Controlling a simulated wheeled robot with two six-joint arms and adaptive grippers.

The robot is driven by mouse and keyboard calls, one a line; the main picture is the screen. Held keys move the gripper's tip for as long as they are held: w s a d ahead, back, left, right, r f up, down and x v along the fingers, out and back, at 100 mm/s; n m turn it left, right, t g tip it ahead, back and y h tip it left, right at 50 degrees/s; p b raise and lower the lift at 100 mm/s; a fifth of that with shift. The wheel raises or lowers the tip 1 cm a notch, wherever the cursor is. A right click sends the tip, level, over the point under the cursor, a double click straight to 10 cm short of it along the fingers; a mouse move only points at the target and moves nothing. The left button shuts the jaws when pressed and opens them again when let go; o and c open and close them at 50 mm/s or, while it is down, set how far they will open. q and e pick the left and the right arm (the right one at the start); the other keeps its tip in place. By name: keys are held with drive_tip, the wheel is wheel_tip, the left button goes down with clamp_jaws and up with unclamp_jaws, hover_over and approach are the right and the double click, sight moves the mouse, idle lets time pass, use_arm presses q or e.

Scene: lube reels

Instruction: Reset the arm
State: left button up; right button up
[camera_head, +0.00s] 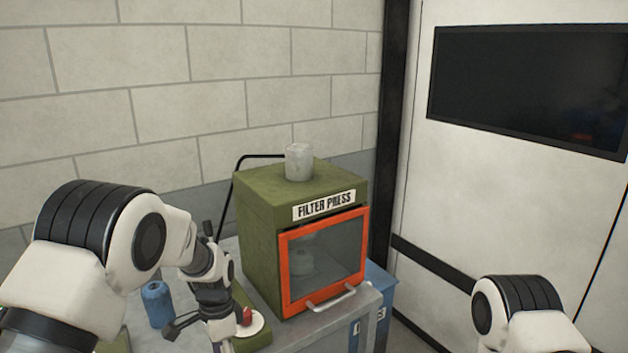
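My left arm comes in from the left, and its gripper (200,332) points down in front of the green filter press, over the table's left part. Its dark finger parts look spread apart, with nothing seen between them; the lower ends are partly lost near the picture's bottom edge. Of my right arm (520,310) only a white and black joint shows at the lower right. My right gripper is out of view.
The filter press (262,228) has a closed orange-framed glass door (325,258) and a pale cylinder (299,162) on top. A blue bottle (157,304) and a red button on a white disc (258,322) are close to my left gripper.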

use_arm(q)
drive_tip(key=s+a+f+n+g+b, duration=0.1)
drive_tip(key=s+a+f+g+b, duration=0.2)
drive_tip(key=s+f, duration=1.25)
drive_tip(key=s+a+f+n+b, duration=0.25)
drive_tip(key=s+f, duration=0.35)
drive_tip(key=s, duration=0.5)
drive_tip(key=s+a+f+n+b, duration=0.1)
drive_tip(key=s+f+n, duration=0.4)
drive_tip(key=s, duration=0.5)
drive_tip(key=w+n+t, duration=0.2)
drive_tip(key=t, duration=0.1)
drive_tip(key=w+n+t, duration=0.1)
drive_tip(key=shift+w+a+r+p, duration=0.15)
drive_tip(key=shift+w+r+p, duration=0.1)
drive_tip(key=shift+p, duration=0.05)
drive_tip(key=shift+s, duration=0.1)
